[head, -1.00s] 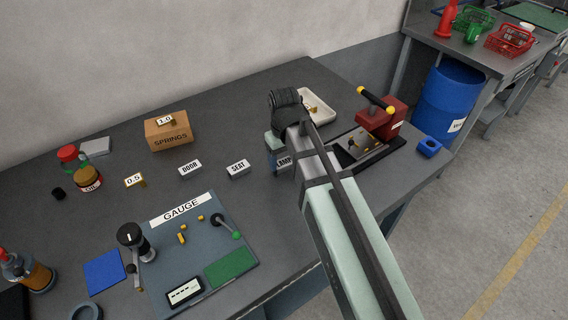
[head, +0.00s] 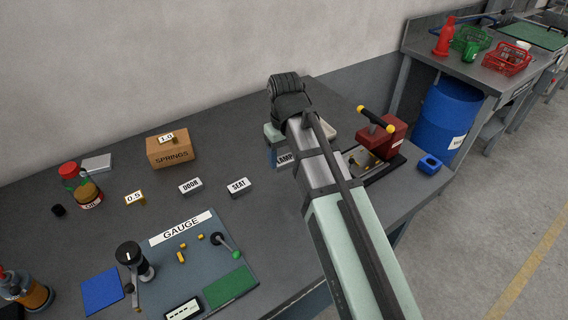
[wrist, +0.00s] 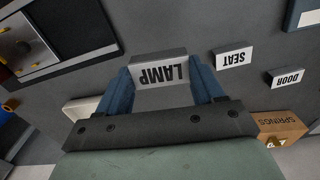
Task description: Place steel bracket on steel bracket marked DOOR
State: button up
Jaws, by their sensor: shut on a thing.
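My gripper (wrist: 162,82) is shut on a grey steel bracket (wrist: 160,72) with a white LAMP label, one blue finger at each end of it. In the head view this bracket (head: 286,160) shows beside my arm, partly hidden by it, and seems to be held above the bench. The bracket marked DOOR (head: 190,186) lies on the bench to the left, with a clear gap from my gripper. It also shows at the right of the wrist view (wrist: 286,78). The bracket marked SEAT (head: 238,187) lies between them.
The SPRINGS box (head: 171,151) with a 1.0 tag stands behind DOOR. A 0.5 tagged piece (head: 135,198) is left of DOOR, and the gauge board (head: 215,262) is in front. A red clamp fixture (head: 385,135) is on the right. Bench around DOOR and SEAT is bare.

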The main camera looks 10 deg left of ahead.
jog(key=shift+s+r, duration=0.1)
jog(key=shift+r, duration=0.45)
jog(key=s+a+r+n, duration=0.15)
jog(key=s+a, duration=0.25)
jog(key=a, duration=0.6)
jog(key=s+a+n, duration=0.2)
jog(key=s+a, duration=0.2)
jog(key=a, duration=0.6)
jog(key=m, duration=0.2)
send_near(191, 185)
jog(key=shift+a+f, duration=0.1)
jog(key=shift+f, duration=2.8)
jog(key=shift+f, duration=0.1)
jog(key=o, duration=1)
jog(key=shift+o, duration=0.2)
